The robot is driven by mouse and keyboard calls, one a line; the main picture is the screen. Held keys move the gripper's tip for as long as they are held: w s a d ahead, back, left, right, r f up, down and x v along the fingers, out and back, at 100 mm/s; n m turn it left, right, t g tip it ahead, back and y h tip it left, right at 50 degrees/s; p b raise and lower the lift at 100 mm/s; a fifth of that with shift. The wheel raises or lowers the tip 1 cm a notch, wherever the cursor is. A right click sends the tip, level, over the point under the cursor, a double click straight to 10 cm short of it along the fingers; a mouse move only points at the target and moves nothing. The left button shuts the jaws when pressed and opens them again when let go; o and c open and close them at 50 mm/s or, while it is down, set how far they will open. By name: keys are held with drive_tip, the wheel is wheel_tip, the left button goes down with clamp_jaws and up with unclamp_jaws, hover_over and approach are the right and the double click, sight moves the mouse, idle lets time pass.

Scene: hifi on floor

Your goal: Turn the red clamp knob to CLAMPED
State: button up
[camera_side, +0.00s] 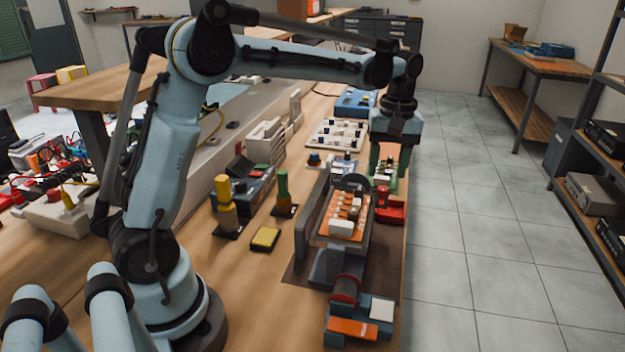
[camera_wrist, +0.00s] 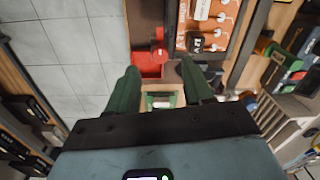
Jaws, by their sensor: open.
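The red clamp knob (camera_side: 383,192) stands on a red block (camera_side: 392,213) at the right edge of the bench, beside the fixture with the orange board (camera_side: 343,215). In the wrist view the knob (camera_wrist: 158,47) shows above the red block (camera_wrist: 147,68), just beyond my fingertips. My gripper (camera_side: 390,167) has green fingers pointing down and is open and empty. It hangs behind the knob in the side view, over a green board. In the wrist view my gripper (camera_wrist: 160,70) has its fingers spread apart, with the knob between their directions but not touched. I cannot read any knob marking.
The green board (camera_side: 387,180) lies under my gripper. The fixture's dark rail (camera_side: 310,220) and orange board are left of the knob. Yellow and green posts (camera_side: 283,190) stand further left. Open floor (camera_side: 470,220) lies right of the bench edge.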

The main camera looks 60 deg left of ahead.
sight(384, 188)
drive_tip(key=shift+f, duration=2.25)
drive_tip(key=shift+c, duration=0.4)
clamp_jaws()
